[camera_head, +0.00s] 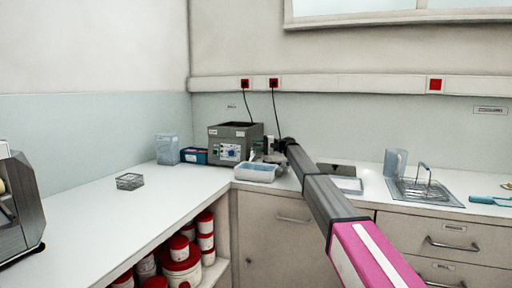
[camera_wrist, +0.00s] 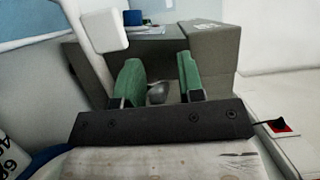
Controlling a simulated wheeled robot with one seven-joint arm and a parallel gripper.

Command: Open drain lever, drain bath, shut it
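The bath (camera_head: 230,143) is a grey box with a control panel, standing in the back corner of the counter. A pale blue-white tray (camera_head: 256,173) sits in front of it at the counter edge. My gripper (camera_head: 270,150) is at the bath's right side, small and partly hidden by my wrist in the head view. In the wrist view my gripper (camera_wrist: 160,85) has two green fingers standing apart. A small grey rounded thing (camera_wrist: 157,93) shows between or beyond them; I cannot tell whether it is the drain lever. The lever is not clearly visible in the head view.
A clear container (camera_head: 168,149) and a blue box (camera_head: 194,156) stand left of the bath. A wire basket (camera_head: 130,181) is on the left counter. Red-lidded tubs (camera_head: 182,262) fill the shelf below.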

